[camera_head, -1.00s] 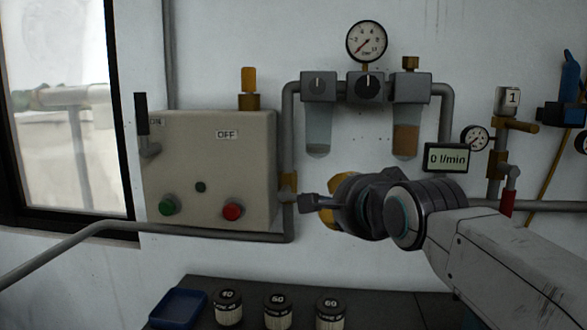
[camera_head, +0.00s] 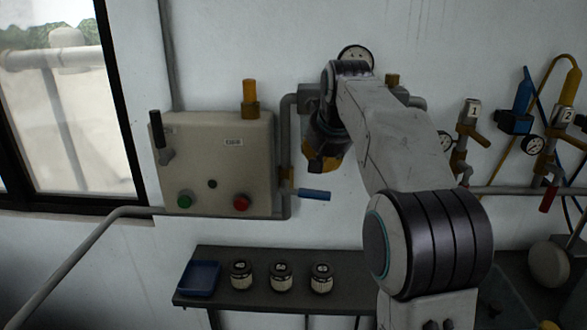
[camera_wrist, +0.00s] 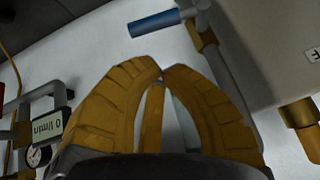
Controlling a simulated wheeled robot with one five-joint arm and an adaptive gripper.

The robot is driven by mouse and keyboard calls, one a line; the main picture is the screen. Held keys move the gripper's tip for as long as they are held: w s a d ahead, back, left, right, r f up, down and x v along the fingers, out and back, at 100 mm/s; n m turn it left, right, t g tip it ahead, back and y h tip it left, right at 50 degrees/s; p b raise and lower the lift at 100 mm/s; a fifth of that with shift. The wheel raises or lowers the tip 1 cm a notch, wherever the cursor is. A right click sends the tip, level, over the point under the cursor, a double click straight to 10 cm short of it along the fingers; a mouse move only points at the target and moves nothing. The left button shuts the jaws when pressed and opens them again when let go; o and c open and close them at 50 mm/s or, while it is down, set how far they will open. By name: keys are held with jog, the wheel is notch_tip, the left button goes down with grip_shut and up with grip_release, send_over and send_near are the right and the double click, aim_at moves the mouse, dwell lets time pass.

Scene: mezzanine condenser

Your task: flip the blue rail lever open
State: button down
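The blue rail lever (camera_head: 314,194) sticks out to the right, roughly level, from a brass valve on the grey pipe beside the control box. It also shows at the top of the wrist view (camera_wrist: 153,23), beyond the fingertips. My gripper (camera_head: 322,168) has yellow fingers and hangs pointing down, above the lever in the head view. In the wrist view its fingertips (camera_wrist: 166,73) meet with nothing between them. A clear gap shows in that view between the fingertips and the lever.
A beige control box (camera_head: 213,155) with a dark lever (camera_head: 161,138) and green and red buttons is left of the pipe. A shelf (camera_head: 345,298) below carries a blue tray (camera_head: 200,279) and several jars. A flow display (camera_wrist: 50,125) reads 0 l/min. Red-handled valves are at right.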

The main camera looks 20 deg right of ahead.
aim_at(318, 191)
jog(key=shift+p+x, duration=0.5)
jog(key=shift+x, duration=4.35)
jog(key=shift+d, duration=0.1)
jog(key=shift+s+d+f+b, duration=0.15)
jog(key=shift+f+b, duration=0.3)
jog(key=shift+f, duration=0.3)
jog(key=shift+f+b, duration=0.6)
jog(key=shift+f, duration=0.35)
notch_tip(318, 191, down, 2)
jog(key=shift+b, duration=0.6)
jog(key=shift+w+a+f+b, duration=0.25)
jog(key=shift+a+f, duration=0.15)
jog(key=shift+f, duration=0.25)
jog(key=shift+w+a+f+b, duration=0.1)
jog(key=shift+a+f+b, duration=0.25)
jog(key=shift+f, duration=0.3)
jog(key=shift+w+a+f+b, duration=0.2)
jog(key=shift+a+f, duration=0.2)
jog(key=shift+f, duration=0.25)
